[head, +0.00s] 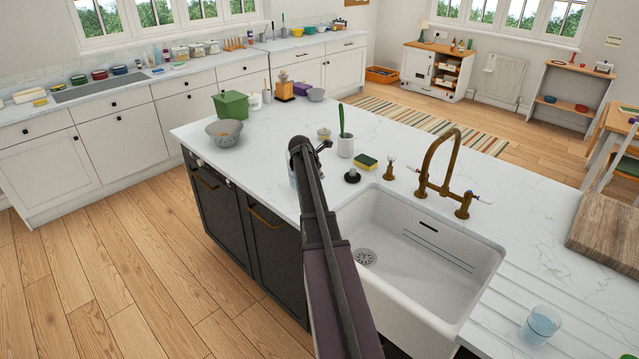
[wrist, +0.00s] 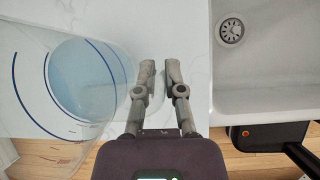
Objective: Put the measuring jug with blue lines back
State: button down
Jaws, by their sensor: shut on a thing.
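The measuring jug (wrist: 60,98) is clear with blue lines and fills the left of the wrist view, close to the camera. My gripper (wrist: 159,70) is shut on it, its two fingers a little apart at the jug's right side. The exact part held is hard to see because the jug is clear. In the head view my gripper (head: 318,147) is over the island's near edge, left of the sink. There my arm hides most of the jug, with only a pale sliver showing beside it.
The white sink (head: 415,255) with a brass tap (head: 432,165) lies right of my arm. A white pot (head: 345,146), sponge (head: 366,162) and black stopper (head: 352,176) stand close by. A colander (head: 224,132) and green box (head: 231,104) are farther left. A bluish glass (head: 541,325) stands at right.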

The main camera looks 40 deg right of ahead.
jog(key=shift+f+b, duration=1.2)
jog(key=shift+f, duration=0.3)
jog(key=c, duration=0.7)
grip_release()
jog(key=shift+s, duration=0.1)
jog(key=shift+c, duration=0.2)
jog(key=shift+r, duration=0.1)
jog(key=p+v, duration=1)
jog(key=v, duration=0.2)
